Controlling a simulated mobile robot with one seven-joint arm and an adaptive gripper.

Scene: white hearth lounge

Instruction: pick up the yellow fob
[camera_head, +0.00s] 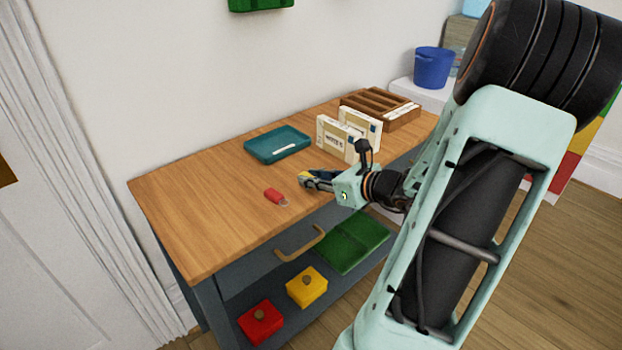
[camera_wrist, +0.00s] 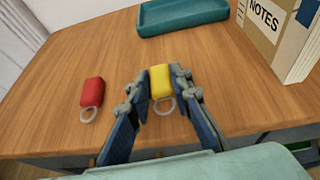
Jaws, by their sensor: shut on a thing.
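The yellow fob (camera_wrist: 160,82) with a pale ring at its near end sits between the two fingertips of my gripper (camera_wrist: 161,84) in the wrist view. Both fingers touch its sides, so my gripper is shut on it. In the head view my gripper (camera_head: 308,180) is over the front part of the wooden tabletop, and only a little yellow shows there, the fob being mostly hidden by the fingers. I cannot tell whether the fob is resting on the tabletop or just above it.
A red fob (camera_head: 274,195) with a ring lies to the left on the table (camera_head: 200,200). The left tabletop is clear.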

